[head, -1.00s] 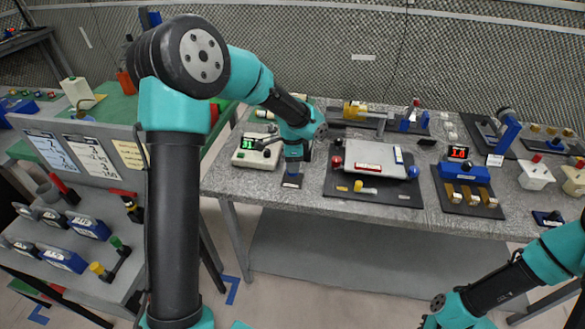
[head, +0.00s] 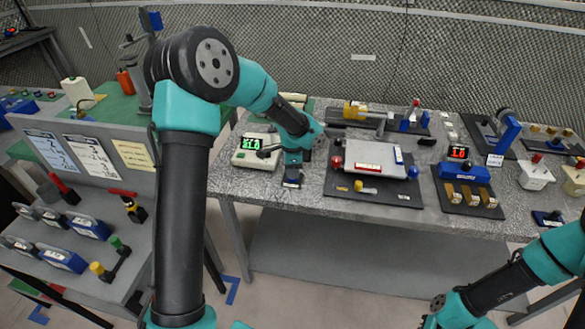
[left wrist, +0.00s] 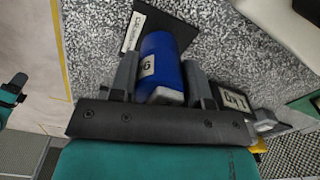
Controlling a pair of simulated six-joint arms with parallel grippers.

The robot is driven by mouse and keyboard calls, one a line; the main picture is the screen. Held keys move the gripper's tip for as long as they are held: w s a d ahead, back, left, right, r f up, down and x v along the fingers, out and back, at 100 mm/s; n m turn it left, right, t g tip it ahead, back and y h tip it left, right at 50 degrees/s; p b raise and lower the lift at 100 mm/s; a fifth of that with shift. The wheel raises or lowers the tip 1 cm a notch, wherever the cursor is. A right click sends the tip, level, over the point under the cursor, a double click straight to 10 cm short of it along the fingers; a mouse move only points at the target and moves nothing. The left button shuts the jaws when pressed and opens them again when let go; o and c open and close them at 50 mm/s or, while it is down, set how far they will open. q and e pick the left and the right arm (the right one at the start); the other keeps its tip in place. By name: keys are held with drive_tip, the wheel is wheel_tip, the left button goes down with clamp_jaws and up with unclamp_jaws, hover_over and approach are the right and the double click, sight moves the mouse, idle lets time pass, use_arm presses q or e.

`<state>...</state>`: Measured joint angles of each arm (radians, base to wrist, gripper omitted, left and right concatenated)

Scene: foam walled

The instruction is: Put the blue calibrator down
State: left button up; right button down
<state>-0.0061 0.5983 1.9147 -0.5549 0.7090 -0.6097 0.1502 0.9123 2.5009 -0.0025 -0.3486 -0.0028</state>
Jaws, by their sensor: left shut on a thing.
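The blue calibrator (left wrist: 160,58) is a blue cylinder with a white numbered label and a pale end. It lies between the two fingers of my left gripper (left wrist: 162,78) in the left wrist view. In the head view my left gripper (head: 294,163) is low over the front left of the grey speckled table (head: 262,190). It is shut on the calibrator. A small black labelled pad (left wrist: 165,24) is just beyond the calibrator; I cannot tell whether they touch. My right gripper (head: 440,318) is cut off at the bottom edge, away from the table.
A white device with a green display (head: 251,143) stands close left of my left gripper. A dark board with a grey plate (head: 375,157) and coloured knobs is close on its right. A blue unit with a red display (head: 460,171) stands farther right.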

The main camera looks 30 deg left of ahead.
use_arm(q)
drive_tip(key=shift+f, duration=0.1)
drive_tip(key=o, duration=0.9)
drive_tip(key=shift+o, duration=0.2)
wheel_tip(320, 180, up, 12)
drive_tip(key=shift+r, duration=0.2)
idle(0.3)
